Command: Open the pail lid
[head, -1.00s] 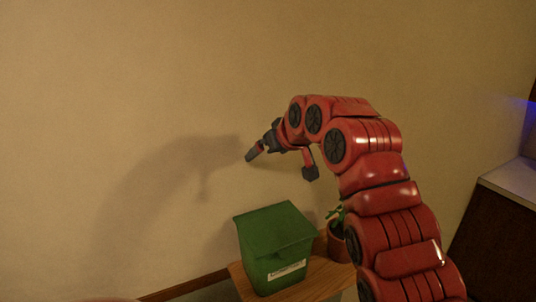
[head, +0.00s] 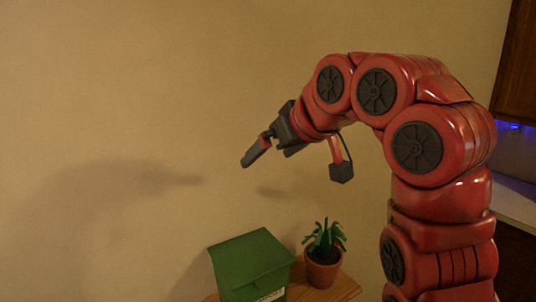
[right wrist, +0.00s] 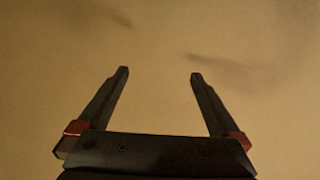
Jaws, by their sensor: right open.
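A green pail with its sloped lid closed (head: 250,262) stands on a small wooden stand, low in the head view, with a white label on its front. The bottom of the pail is cut off by the picture edge. My right gripper (head: 266,155) is above the pail and apart from it, pointing to the left and down. In the right wrist view its two fingers (right wrist: 158,75) are spread wide with nothing between them and only the plain wall behind. My left gripper is not in view.
A potted plant (head: 323,265) stands on the wooden stand (head: 342,288), just right of the pail. A beige wall (head: 130,110) is behind. A counter (head: 515,195) and a dark cabinet are at the far right. The air left of the pail is clear.

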